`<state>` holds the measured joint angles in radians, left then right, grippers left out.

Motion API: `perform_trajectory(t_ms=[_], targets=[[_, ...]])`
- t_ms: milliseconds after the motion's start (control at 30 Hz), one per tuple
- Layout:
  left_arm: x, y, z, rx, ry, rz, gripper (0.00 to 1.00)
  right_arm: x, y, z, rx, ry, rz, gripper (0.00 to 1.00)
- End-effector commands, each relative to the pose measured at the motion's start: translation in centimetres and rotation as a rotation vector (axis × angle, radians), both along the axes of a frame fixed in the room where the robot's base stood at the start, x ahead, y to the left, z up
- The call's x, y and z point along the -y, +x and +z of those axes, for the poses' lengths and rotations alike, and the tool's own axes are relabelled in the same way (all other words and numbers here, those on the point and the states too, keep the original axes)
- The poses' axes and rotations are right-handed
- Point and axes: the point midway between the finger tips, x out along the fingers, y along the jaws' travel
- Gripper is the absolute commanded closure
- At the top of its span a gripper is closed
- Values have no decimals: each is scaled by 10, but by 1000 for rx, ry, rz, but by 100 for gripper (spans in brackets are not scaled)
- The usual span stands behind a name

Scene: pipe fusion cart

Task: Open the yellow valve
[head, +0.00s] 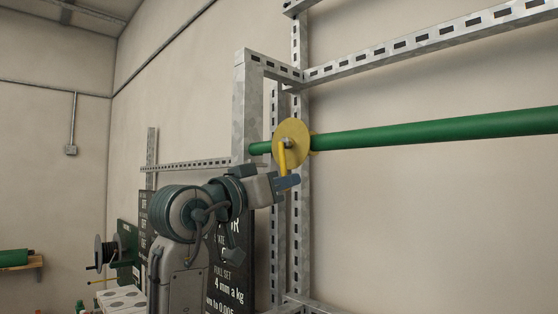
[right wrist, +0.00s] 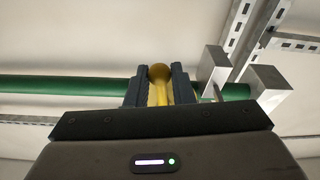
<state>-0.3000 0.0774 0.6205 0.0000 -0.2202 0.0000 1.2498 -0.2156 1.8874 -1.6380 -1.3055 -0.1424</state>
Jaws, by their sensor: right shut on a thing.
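The yellow valve (head: 291,138) is a round yellow disc on a green pipe (head: 430,131) in the head view. Its yellow handle (head: 283,161) points down from the disc's middle, almost upright. My right gripper (head: 288,183) is at the handle's lower end. In the right wrist view, the handle (right wrist: 158,94) with its round yellow knob stands between the two dark fingers of my right gripper (right wrist: 157,85), which is shut on it. The fingers hide part of the handle's sides. The disc is hard to make out in the right wrist view. My left gripper is not in view.
A slotted metal frame (head: 247,105) stands just left of the valve, with uprights behind it. A dark sign with white writing (head: 233,270) stands below. A reel (head: 103,252) is at the lower left. The wall right of the frame, below the pipe, is clear.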

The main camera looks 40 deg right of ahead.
Motion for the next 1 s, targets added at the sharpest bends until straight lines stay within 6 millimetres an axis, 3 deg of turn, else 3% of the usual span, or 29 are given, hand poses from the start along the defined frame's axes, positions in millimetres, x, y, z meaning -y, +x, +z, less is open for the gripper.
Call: perform_trajectory(t_ms=[1000], targets=[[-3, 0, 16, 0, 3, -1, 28, 2, -20, 8, -265, -29, 0, 95]])
